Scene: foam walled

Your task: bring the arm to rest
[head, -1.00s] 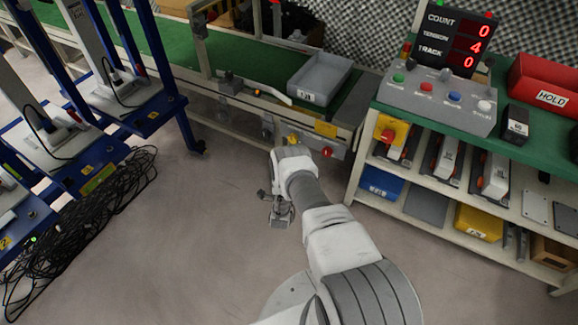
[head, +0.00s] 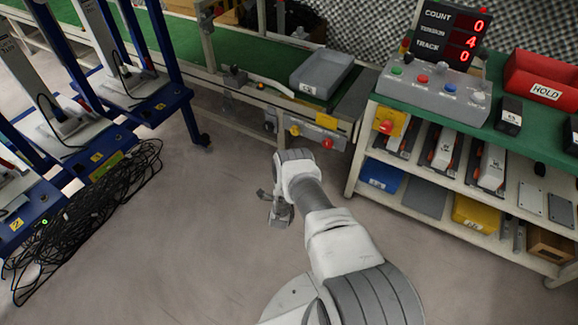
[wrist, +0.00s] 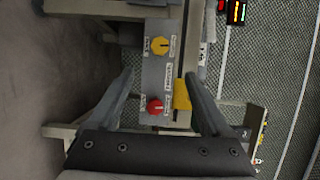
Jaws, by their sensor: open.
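My arm reaches forward from the bottom of the head view, bent, over open floor. My gripper (head: 279,213) hangs at its end, in front of the conveyor bench and apart from it. In the wrist view the two fingers of my gripper (wrist: 163,100) stand wide apart with nothing between them. Behind the gap, at a distance, the wrist view shows a grey switch panel (wrist: 158,75) with a yellow knob (wrist: 161,45) and a red knob (wrist: 155,106).
A green conveyor (head: 240,62) carries a grey tray (head: 322,74). At right stands a shelved bench (head: 350,190) with a control box (head: 433,92) and a red HOLD bin (head: 545,82). Blue-framed carts and a black cable heap (head: 85,215) are at left. The middle floor (head: 190,235) is clear.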

